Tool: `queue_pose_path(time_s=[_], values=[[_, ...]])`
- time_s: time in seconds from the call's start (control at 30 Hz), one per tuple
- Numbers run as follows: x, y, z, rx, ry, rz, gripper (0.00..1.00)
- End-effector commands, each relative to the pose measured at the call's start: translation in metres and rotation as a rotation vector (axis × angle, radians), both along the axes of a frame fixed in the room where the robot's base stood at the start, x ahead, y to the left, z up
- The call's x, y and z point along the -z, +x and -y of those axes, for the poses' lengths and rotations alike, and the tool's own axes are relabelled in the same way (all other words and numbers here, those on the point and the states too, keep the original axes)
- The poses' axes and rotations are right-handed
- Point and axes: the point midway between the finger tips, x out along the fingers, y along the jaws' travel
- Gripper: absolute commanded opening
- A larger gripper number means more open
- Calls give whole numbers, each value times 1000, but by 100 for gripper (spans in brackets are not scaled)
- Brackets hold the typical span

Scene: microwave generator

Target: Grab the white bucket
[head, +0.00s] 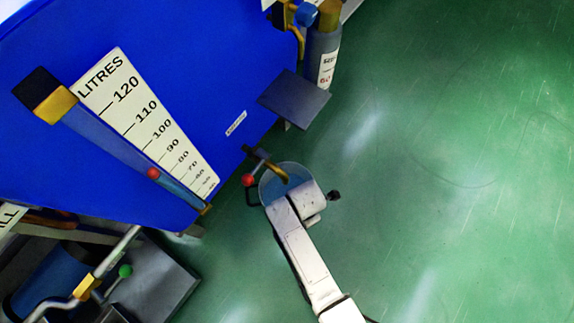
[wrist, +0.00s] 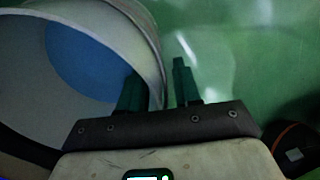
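The white bucket (wrist: 22,85) fills the left of the wrist view, its open mouth toward the camera and a blue patch inside. My gripper (wrist: 157,88) is open, with its two dark green fingers on either side of the bucket's wall. The left finger is inside the mouth and the right finger is outside, with a narrow gap to the wall. In the head view the bucket (head: 270,185) shows as a bluish round shape at the end of my white arm, below a bent spout. The arm's end covers part of it and hides my fingers.
A large blue tank (head: 190,60) with a litre scale (head: 150,125) stands at the left. A dark plate (head: 295,98) and a grey cylinder (head: 322,55) are beyond the bucket. A red-knobbed valve (head: 249,180) is close to the bucket. Green floor (head: 450,180) is clear at right.

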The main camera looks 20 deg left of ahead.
Motion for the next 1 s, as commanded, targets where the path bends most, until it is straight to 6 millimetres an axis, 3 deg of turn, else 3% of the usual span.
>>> queue_pose_path(time_s=[0.13, 0.47, 1.0], values=[[-1, 0, 0, 0, 1, 1, 32], [-1, 0, 0, 0, 1, 1, 0], [-1, 0, 0, 0, 0, 0, 0]])
